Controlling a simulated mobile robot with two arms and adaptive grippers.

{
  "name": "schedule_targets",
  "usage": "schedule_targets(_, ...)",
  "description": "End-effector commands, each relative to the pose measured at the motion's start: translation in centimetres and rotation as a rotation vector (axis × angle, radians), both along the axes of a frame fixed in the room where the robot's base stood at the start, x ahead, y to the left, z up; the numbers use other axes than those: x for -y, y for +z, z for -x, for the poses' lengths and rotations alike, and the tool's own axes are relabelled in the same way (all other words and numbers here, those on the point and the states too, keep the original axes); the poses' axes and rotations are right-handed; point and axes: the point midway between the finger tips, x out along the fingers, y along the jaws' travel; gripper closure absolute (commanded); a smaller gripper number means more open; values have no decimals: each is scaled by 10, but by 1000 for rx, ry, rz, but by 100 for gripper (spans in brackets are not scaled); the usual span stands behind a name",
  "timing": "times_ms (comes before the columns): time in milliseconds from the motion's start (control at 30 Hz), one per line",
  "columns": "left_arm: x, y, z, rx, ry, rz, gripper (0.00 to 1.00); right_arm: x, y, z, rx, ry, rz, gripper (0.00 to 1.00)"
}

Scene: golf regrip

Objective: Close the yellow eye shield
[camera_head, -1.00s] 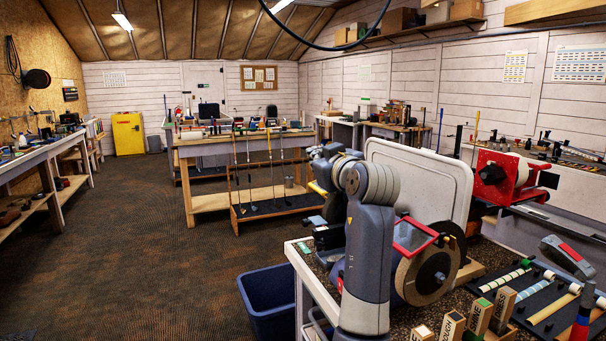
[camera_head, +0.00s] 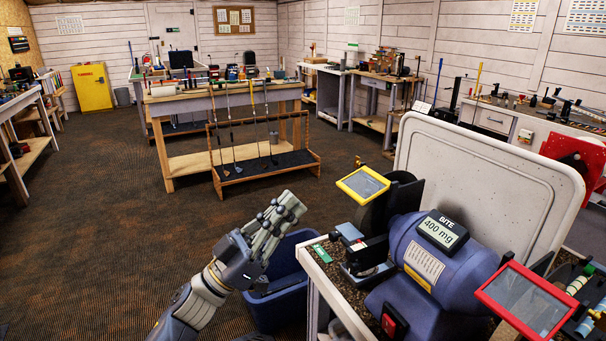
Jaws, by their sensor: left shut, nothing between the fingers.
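The yellow eye shield (camera_head: 363,185) is a clear pane in a yellow frame on the left side of the blue bench grinder (camera_head: 430,262). It stands out tilted above the dark left wheel housing. My left gripper (camera_head: 287,208) is shut and empty, left of the grinder and apart from the shield, in front of the blue bin. My right gripper is not in view.
A red-framed eye shield (camera_head: 525,300) is on the grinder's right side. A large white panel (camera_head: 490,185) stands upright behind the grinder. A blue bin (camera_head: 275,305) stands beside the bench's left edge. Open carpet lies to the left.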

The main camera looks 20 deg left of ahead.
Motion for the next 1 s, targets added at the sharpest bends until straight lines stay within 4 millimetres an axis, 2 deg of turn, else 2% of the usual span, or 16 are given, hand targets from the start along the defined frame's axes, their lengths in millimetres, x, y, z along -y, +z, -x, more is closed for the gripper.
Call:
schedule_targets(67,5,0,5,-2,-30,1,100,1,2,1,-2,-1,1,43)
schedule_targets(167,9,6,1,1,-36,1,100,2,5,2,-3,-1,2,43)
schedule_targets(633,54,65,-58,2,-31,1,100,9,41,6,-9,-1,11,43)
schedule_targets(733,56,42,-62,-6,-30,5,100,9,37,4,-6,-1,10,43)
schedule_targets(1000,60,22,-67,-2,-30,1,100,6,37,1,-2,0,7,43)
